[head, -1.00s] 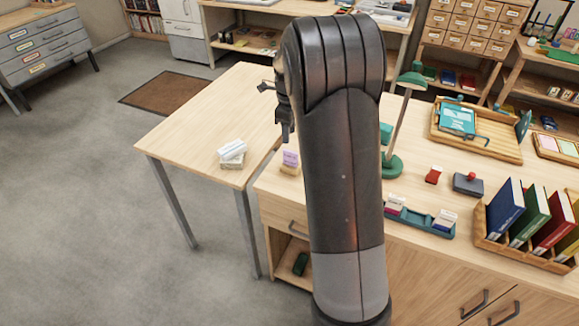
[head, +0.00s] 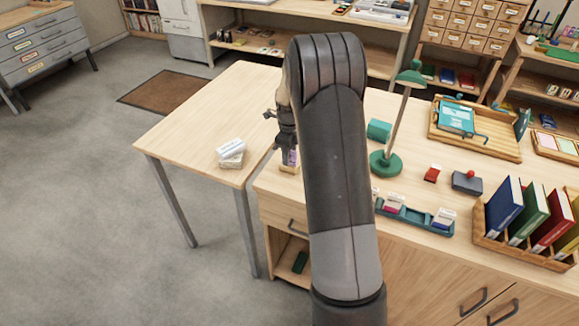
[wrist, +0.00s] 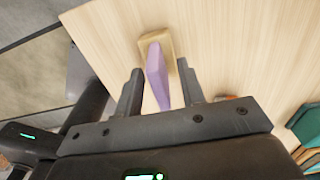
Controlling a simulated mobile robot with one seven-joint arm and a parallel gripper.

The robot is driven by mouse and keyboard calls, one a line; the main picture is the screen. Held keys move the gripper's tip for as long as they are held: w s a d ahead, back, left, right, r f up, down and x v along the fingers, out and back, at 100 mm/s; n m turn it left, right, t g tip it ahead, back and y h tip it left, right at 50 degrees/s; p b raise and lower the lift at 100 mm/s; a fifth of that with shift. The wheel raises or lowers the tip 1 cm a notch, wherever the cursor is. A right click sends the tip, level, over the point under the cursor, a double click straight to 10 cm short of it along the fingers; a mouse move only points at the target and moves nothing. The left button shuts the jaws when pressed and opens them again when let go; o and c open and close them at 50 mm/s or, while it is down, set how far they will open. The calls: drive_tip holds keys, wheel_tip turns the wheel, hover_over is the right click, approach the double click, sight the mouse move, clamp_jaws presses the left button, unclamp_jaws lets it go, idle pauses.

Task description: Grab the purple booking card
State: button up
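The purple booking card (wrist: 157,74) stands upright in a small wooden holder (wrist: 148,39) in the wrist view. In the head view a sliver of the card (head: 292,158) and the holder (head: 289,169) show at the desk's left end, partly hidden by my gripper and arm. My gripper (wrist: 160,70) is open, with one finger on each side of the card and a gap visible at both sides. In the head view my gripper (head: 287,145) points down over the card.
A stack of white cards (head: 231,153) sits on the side table to the left. A green lamp (head: 386,163), a teal card tray (head: 415,217), a red-handled stamp pad (head: 467,182) and a book rack (head: 520,247) stand right of my arm.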

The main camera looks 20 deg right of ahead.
drive_tip(key=shift+f, duration=0.7)
drive_tip(key=shift+c, duration=0.3)
clamp_jaws()
